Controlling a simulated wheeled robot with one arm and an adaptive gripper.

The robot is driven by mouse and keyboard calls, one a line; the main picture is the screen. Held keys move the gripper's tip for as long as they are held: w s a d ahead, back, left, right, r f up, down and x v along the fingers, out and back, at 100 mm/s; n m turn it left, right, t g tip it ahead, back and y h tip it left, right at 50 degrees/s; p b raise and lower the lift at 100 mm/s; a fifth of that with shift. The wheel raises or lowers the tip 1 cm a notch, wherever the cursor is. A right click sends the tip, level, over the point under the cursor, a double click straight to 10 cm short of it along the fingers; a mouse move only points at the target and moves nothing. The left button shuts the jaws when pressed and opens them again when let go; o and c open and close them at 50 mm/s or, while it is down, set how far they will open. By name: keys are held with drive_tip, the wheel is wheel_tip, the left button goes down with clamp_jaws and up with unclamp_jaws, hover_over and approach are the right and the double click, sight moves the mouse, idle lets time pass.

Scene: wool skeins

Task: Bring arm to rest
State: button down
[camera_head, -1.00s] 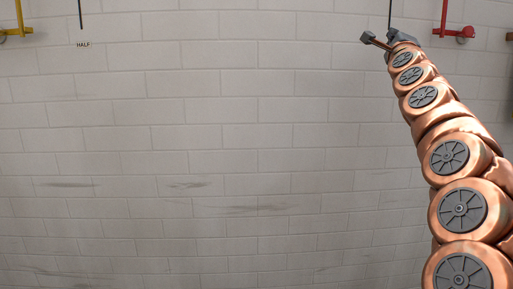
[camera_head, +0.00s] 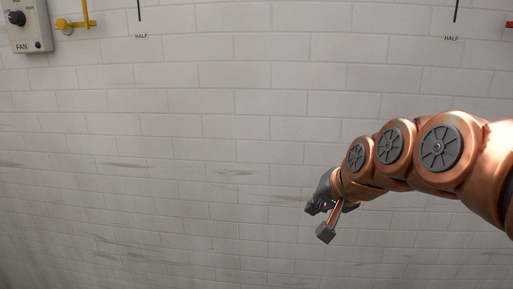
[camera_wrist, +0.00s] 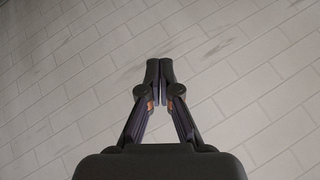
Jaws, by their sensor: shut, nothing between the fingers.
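My copper arm reaches in from the right edge of the head view, bent down toward the lower middle. My gripper (camera_head: 311,209) is at its end, dark grey, in front of the white brick wall. In the wrist view my gripper (camera_wrist: 159,66) shows its two fingers together, with nothing between them and the wall behind. No wool skein shows in any view.
A white brick wall (camera_head: 236,130) with grey scuffs fills the background. A grey control box (camera_head: 27,25) marked "FAN" and a yellow fitting (camera_head: 77,23) are at the upper left. Small "HALF" labels (camera_head: 141,36) hang under dark rods. The space left of my arm is clear.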

drive_tip(key=s+d+f+n+g+h, duration=0.1)
drive_tip(key=s+f, duration=0.4)
drive_tip(key=s, duration=0.5)
drive_tip(key=s+d+f+n+g+h+p, duration=0.1)
drive_tip(key=s+f+g, duration=0.4)
drive_tip(key=s, duration=0.5)
drive_tip(key=s+d+f+n+g+h+p, duration=0.1)
drive_tip(key=s+d+f+n+g, duration=0.1)
drive_tip(key=s+f, duration=0.4)
drive_tip(key=s+d+g, duration=0.1)
drive_tip(key=s, duration=0.4)
drive_tip(key=shift+d+f+g, duration=0.3)
drive_tip(key=shift+f, duration=0.1)
drive_tip(key=shift+a+n, duration=0.1)
drive_tip(key=shift+n, duration=0.2)
